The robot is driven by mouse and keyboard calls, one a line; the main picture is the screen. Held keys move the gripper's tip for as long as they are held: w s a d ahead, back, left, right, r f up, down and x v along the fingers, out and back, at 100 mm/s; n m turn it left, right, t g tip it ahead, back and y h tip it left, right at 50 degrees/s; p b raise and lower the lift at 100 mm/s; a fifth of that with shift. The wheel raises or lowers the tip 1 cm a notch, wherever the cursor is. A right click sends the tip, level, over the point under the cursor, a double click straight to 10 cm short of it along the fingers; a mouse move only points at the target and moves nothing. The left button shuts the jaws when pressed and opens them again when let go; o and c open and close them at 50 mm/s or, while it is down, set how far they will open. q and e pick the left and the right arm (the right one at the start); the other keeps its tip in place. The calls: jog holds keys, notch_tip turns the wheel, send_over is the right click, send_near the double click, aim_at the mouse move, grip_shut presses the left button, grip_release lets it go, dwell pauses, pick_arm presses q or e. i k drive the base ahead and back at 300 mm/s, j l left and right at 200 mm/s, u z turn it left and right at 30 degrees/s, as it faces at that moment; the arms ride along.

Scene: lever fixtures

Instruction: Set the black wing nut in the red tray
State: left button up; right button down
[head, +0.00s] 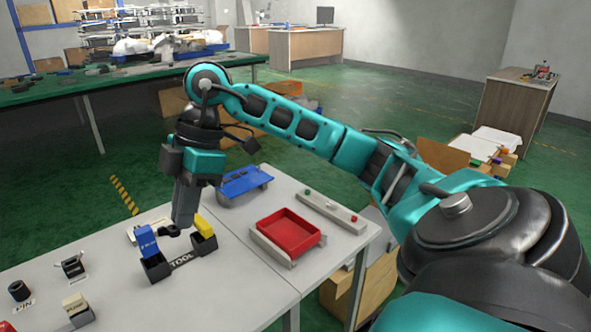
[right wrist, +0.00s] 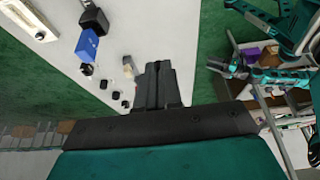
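My right gripper (head: 182,222) points down over the black TOOL fixture (head: 181,261), between its blue block (head: 146,241) and yellow block (head: 204,226). In the right wrist view its fingers (right wrist: 159,70) are close together, with nothing clearly visible between them. A small dark shape (head: 169,231) shows at the fingertips in the head view; I cannot tell whether it is the black wing nut or part of the fixture. The red tray (head: 288,232) sits to the right and looks empty. My left gripper is out of view.
A blue rack (head: 242,182) with small dark pieces stands behind the fixture. A grey bar with coloured knobs (head: 330,212) lies behind the tray. A PIN fixture (head: 19,291), a black knob fixture (head: 73,267) and a beige-topped fixture (head: 75,304) stand at left.

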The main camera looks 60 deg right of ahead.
aim_at(287, 236)
jog(key=k+l, duration=0.1)
jog(key=l, duration=1.15)
